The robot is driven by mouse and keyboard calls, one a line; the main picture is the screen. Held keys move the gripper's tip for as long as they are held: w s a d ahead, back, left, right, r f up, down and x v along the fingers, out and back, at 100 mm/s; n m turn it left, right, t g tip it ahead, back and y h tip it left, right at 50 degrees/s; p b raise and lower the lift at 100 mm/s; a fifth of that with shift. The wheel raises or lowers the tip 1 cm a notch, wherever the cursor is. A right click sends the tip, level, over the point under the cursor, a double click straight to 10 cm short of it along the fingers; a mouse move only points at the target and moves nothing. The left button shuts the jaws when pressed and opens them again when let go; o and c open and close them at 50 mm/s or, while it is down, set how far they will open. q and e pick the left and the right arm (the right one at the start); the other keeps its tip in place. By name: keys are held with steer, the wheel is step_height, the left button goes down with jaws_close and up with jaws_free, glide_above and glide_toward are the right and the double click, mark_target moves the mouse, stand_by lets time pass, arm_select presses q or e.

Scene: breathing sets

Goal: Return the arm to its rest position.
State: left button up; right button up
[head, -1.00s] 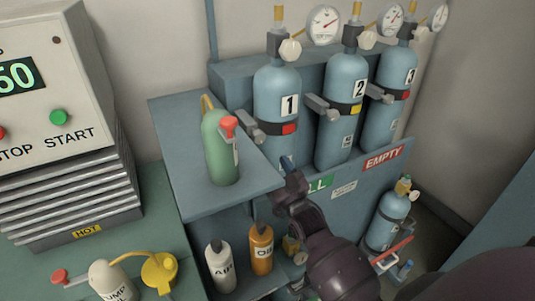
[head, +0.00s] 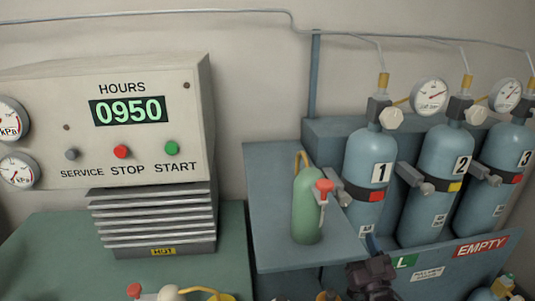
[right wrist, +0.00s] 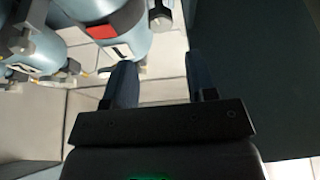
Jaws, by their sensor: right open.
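My right gripper (head: 372,246) shows at the bottom of the head view, in front of the blue rack below cylinder 1 (head: 369,160). In the right wrist view its two dark fingers (right wrist: 162,82) stand apart with nothing between them. A blue cylinder with a red band (right wrist: 112,22) shows beyond the fingers there. Most of my right arm is cut off by the lower edge of the head view. My left gripper is in neither current view.
A green bottle with a red valve (head: 307,207) stands on the grey-blue shelf (head: 270,235). Cylinders 2 (head: 445,175) and 3 (head: 497,190) stand to the right. A control panel reading 0950 (head: 128,110) is at the left, above a finned HOT unit (head: 155,225).

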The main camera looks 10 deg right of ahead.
steer(key=s+a+f+g, duration=0.2)
steer(key=s+f+g, duration=0.3)
steer(key=s+f, duration=0.5)
steer(key=s+a+f+g, duration=0.2)
steer(key=s+f+g, duration=0.4)
steer(key=s+f, duration=0.4)
steer(key=s, duration=0.3)
steer(key=shift+f+n+y, duration=0.3)
steer(key=shift+f+n, duration=0.1)
